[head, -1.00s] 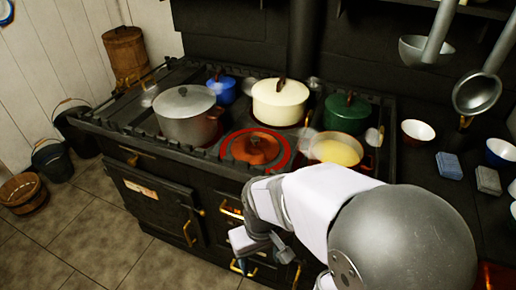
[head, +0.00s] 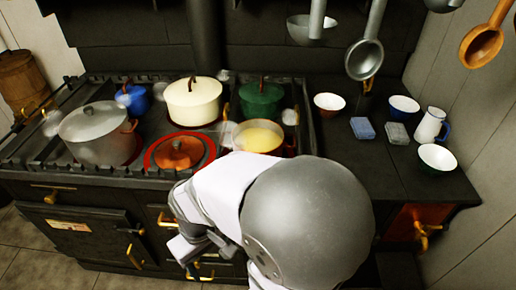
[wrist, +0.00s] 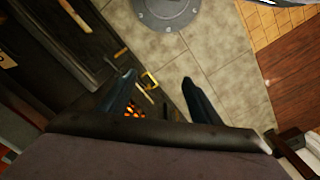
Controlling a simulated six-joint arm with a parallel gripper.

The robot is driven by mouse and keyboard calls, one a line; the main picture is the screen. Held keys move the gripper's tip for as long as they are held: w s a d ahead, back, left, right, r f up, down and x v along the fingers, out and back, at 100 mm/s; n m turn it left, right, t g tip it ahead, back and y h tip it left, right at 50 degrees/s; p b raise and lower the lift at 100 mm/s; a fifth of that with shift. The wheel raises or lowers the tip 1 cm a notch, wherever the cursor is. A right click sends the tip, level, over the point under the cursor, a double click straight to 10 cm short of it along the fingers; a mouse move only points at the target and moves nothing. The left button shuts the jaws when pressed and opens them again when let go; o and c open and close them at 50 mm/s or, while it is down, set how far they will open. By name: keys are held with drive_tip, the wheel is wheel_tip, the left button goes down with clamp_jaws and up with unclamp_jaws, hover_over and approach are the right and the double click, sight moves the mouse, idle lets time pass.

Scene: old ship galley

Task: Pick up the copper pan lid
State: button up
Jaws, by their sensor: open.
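The copper pan lid (head: 180,152) is orange-brown with a dark knob on top. It lies at the front of the stove top (head: 60,180), with a red ring around it. My gripper (head: 192,268) hangs low in front of the stove, below and slightly right of the lid. In the wrist view my gripper (wrist: 158,84) is open and empty, its two dark fingers apart over the tiled floor and the stove front. The lid does not show in the wrist view.
A grey pot (head: 92,135) stands left of the lid, a cream pot (head: 193,103) behind it, and a copper pan of yellow liquid (head: 258,138) to its right. A green pot (head: 262,100) and blue pot (head: 133,99) stand farther back. Ladles (head: 364,58) hang at upper right.

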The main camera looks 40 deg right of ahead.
idle(0.3)
drive_tip(key=c, duration=0.3)
